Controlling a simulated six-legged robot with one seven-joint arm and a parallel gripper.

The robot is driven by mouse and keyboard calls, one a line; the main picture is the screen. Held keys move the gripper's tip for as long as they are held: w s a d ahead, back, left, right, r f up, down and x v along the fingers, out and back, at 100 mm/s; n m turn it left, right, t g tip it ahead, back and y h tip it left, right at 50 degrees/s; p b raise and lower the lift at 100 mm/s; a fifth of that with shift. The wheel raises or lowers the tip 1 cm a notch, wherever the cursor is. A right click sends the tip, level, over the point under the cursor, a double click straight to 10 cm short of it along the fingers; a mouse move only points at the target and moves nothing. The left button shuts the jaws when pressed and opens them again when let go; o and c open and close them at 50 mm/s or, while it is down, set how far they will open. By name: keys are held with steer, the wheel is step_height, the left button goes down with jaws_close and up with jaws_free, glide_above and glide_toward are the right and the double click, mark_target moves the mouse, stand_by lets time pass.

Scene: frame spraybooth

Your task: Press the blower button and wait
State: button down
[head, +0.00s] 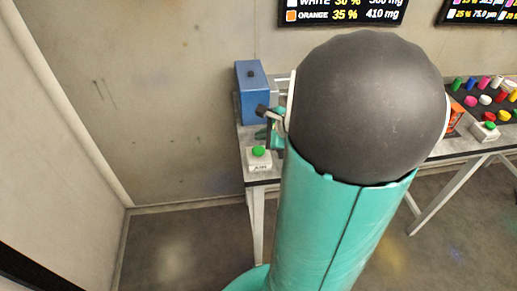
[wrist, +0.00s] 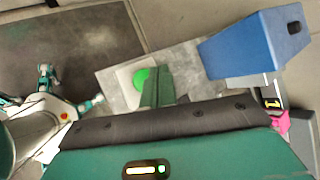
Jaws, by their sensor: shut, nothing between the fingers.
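The blower button is a green dome (head: 259,151) on a small white box with a dark label, standing at the left front of the grey table. In the wrist view the green dome (wrist: 140,77) shows just left of my fingers and is partly covered by them. My gripper (wrist: 157,72) is shut, with nothing between its fingers. In the head view it is mostly hidden behind my arm, with a teal part showing above and right of the button. I cannot tell whether the fingertips touch the dome.
A blue box (head: 251,92) stands on the table behind the button; it is right of my fingers in the wrist view (wrist: 254,44). A second green button (head: 488,126), an orange can (head: 455,115) and several coloured caps are at the right. Wall screens hang above.

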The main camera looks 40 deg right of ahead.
mark_target(262, 151)
steer(key=shift+f, duration=1.25)
stand_by(1.1)
steer(key=shift+f, duration=0.4)
steer(key=shift+f, duration=0.55)
stand_by(0.8)
steer(key=shift+r, duration=1)
steer(key=shift+r, duration=2.5)
stand_by(0.4)
